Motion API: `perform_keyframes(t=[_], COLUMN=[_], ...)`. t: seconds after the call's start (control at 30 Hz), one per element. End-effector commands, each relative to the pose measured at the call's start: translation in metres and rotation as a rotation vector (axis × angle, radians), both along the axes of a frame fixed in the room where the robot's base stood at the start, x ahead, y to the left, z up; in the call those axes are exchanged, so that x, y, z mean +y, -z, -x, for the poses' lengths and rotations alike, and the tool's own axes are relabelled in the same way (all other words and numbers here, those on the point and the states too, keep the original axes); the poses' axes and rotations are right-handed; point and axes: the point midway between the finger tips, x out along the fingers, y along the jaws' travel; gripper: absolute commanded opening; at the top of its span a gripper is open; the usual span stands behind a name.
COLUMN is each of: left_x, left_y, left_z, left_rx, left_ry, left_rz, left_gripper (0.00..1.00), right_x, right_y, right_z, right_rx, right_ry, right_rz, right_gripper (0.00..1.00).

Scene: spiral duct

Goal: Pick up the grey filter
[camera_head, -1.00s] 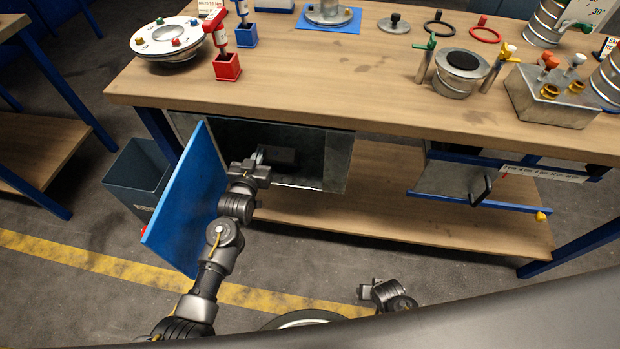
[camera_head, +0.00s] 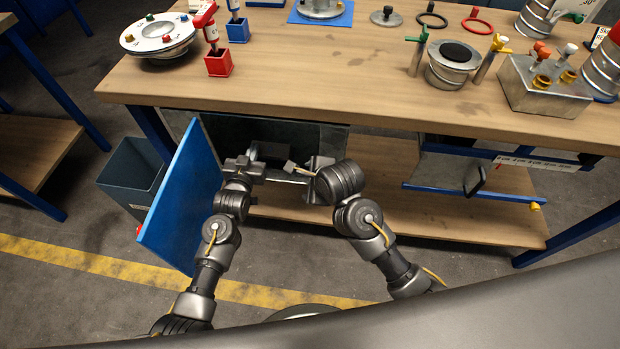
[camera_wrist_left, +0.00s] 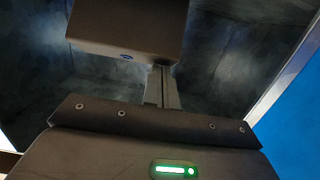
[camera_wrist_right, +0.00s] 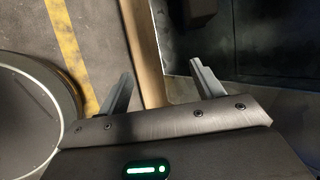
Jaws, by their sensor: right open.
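The grey filter is a dark grey block (camera_wrist_left: 125,25) in the left wrist view, inside the open metal cabinet under the bench. My left gripper (camera_head: 250,163) reaches into the cabinet. Its fingers (camera_wrist_left: 162,88) are close together and meet the block's lower edge, so they look shut on it. The exact contact is hidden behind the block. My right gripper (camera_head: 302,168) is at the right part of the cabinet opening. Its fingers (camera_wrist_right: 160,85) are spread, with nothing between them.
The blue cabinet door (camera_head: 182,200) stands open, left of my left arm. A bin (camera_head: 135,175) is beyond it. The wooden bench top (camera_head: 330,80) overhangs the cabinet. A lower shelf (camera_head: 450,205) extends right of the cabinet, with clear floor in front.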

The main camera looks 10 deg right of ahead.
Motion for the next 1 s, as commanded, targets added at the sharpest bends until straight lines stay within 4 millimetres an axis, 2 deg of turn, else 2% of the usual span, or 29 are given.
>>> perform_keyframes(t=[0.03,0.37,0.53,0.67,1.0], left_x=[0.001,0.001,0.001,0.001,0.001], left_y=[0.016,0.016,0.016,0.016,0.016], left_z=[0.005,0.005,0.005,0.005,0.005], left_rx=[0.034,0.034,0.034,0.034,0.034], left_ry=[0.000,0.001,0.001,0.001,0.001], left_rz=[-0.010,-0.010,-0.010,-0.009,-0.010], left_gripper=[0.00,0.00,0.00,0.00,0.00], right_x=[0.001,0.001,0.004,0.011,0.036], right_y=[-0.002,-0.003,-0.003,-0.004,-0.004], right_z=[0.000,0.000,-0.007,-0.023,-0.086], right_rx=[0.000,0.002,0.002,0.000,0.001], right_ry=[0.008,0.015,0.015,0.015,0.014], right_rz=[-0.010,-0.016,-0.015,-0.016,-0.015], right_gripper=[0.66,0.66,0.66,0.66,0.66])
